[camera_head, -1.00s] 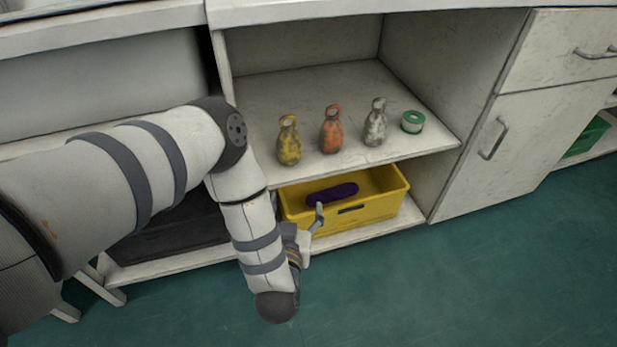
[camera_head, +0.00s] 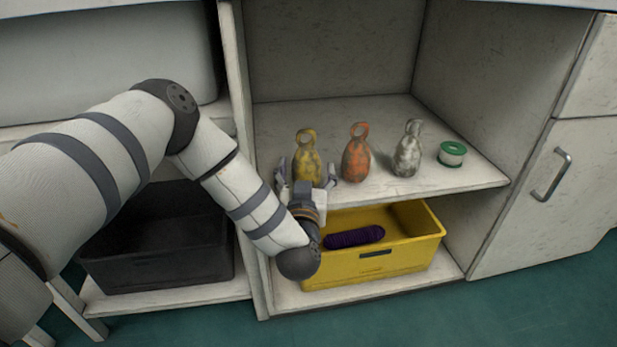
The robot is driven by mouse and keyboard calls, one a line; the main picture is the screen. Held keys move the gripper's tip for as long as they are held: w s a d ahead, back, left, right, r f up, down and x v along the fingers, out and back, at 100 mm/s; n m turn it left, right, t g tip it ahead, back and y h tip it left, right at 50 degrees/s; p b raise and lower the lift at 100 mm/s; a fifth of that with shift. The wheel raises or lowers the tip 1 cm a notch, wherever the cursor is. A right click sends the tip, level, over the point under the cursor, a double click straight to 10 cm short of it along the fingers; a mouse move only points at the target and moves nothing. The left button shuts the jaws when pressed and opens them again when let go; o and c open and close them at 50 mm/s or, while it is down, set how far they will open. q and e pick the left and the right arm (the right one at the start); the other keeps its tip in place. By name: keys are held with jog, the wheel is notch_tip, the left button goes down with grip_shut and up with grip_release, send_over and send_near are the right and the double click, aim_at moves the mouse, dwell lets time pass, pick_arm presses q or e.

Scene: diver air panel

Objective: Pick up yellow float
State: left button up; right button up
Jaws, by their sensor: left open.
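The yellow float (camera_head: 307,156) is bottle-shaped with a ring on top and grey worn patches. It stands upright on the upper shelf, leftmost in a row. My left gripper (camera_head: 306,172) is open at the shelf's front edge, with one finger to the left of the yellow float and one to its right. The gripper's body hides the float's base, and I cannot tell whether the fingers touch it. My right gripper is not in view.
An orange float (camera_head: 357,154), a grey-white float (camera_head: 408,149) and a green-rimmed roll (camera_head: 451,153) stand to the right on the shelf (camera_head: 440,185). Below is a yellow bin (camera_head: 390,265) holding a purple item (camera_head: 354,237). A black bin (camera_head: 155,262) is lower left.

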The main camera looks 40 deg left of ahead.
pick_arm(q)
jog(key=c, duration=1.3)
jog(key=shift+r, duration=0.1)
